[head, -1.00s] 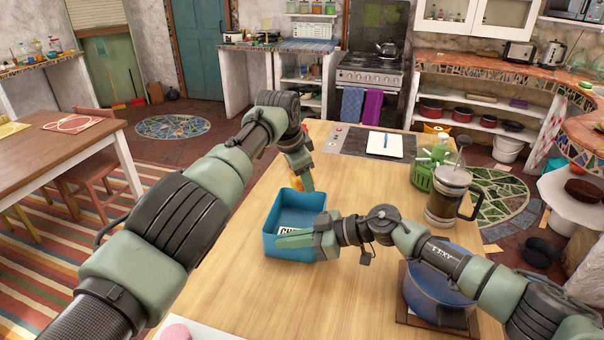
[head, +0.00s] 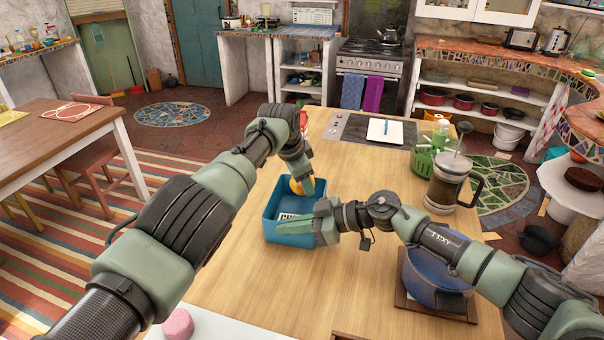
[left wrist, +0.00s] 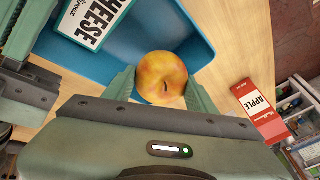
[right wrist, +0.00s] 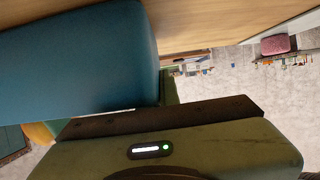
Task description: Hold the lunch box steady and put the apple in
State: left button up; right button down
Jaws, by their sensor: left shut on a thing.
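The blue lunch box (head: 292,240) stands on the wooden counter, with a white and green cheese pack (left wrist: 90,18) inside. My left gripper (left wrist: 163,85) is shut on the yellow-orange apple (left wrist: 162,76), with a finger on each side. In the head view the apple (head: 297,186) is at the box's far side, over or close to its rim; its height is hard to judge. My right gripper (head: 300,229) is at the box's near right wall. Its jaws look closed on that wall, one finger showing beside it in the right wrist view (right wrist: 168,92) and the other hidden.
A red apple carton (left wrist: 260,110) stands beyond the box. A blue pot (head: 437,275) sits on a board under my right forearm. A French press (head: 447,185) and green rack (head: 425,167) stand at right. A pink item (head: 178,324) lies near front. The counter's middle is clear.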

pick_arm(q)
jog(key=shift+f, duration=0.2)
pick_arm(e)
jog(key=shift+r, duration=0.1)
pick_arm(q)
jog(key=o, duration=1.6)
jog(key=shift+r, duration=0.15)
jog(key=shift+s+r, duration=0.1)
jog(key=shift+r, duration=0.4)
jog(key=v, duration=1)
jog(key=shift+s+a+r, duration=0.2)
jog(key=shift+a+r, duration=0.05)
